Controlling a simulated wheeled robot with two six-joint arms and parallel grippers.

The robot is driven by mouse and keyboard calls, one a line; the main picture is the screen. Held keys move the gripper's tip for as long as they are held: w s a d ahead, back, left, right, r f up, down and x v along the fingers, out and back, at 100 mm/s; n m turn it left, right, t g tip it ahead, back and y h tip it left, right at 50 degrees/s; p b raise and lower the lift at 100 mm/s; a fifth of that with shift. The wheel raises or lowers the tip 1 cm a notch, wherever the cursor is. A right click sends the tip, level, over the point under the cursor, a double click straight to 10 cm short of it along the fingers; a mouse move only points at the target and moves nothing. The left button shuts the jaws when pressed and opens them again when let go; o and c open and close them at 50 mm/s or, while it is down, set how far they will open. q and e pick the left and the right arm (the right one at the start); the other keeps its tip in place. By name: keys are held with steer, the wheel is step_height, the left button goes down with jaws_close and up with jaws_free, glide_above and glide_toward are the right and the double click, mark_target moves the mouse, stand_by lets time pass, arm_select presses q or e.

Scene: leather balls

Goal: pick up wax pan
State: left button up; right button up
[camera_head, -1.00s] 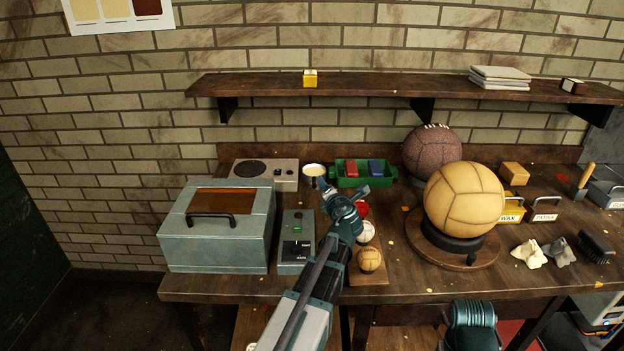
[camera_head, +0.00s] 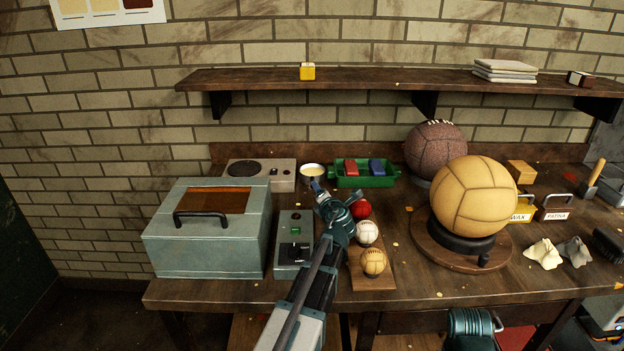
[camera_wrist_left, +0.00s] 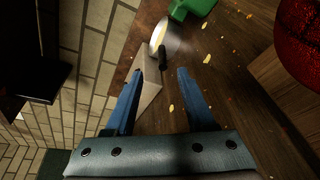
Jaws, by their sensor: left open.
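The wax pan (camera_head: 313,171) is a small round pan with pale cream contents, at the back of the bench between the hot plate and the green tray. It also shows in the left wrist view (camera_wrist_left: 172,43), with its dark handle (camera_wrist_left: 163,58) pointing toward my gripper. My left gripper (camera_head: 322,190) is just in front of the pan in the head view. In the left wrist view its two blue fingers (camera_wrist_left: 161,72) are apart and empty, with the handle near the gap between their tips. I cannot tell whether they touch it. My right gripper is not in view.
A grey hot plate (camera_head: 260,174) is left of the pan, a green tray (camera_head: 379,181) right. A grey box (camera_head: 210,240) and a control unit (camera_head: 293,250) stand left of my arm. A red ball (camera_head: 361,209) and smaller balls on a board (camera_head: 372,284) are close on its right.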

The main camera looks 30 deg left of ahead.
mark_target(312, 179)
arm_select(q)
steer(key=b+x, duration=0.1)
steer(key=x, duration=0.5)
steer(key=b+x, duration=0.1)
steer(key=x, duration=0.4)
steer(key=shift+w+f, duration=0.2)
steer(key=shift+w, duration=0.05)
jaws_close()
stand_by(1.1)
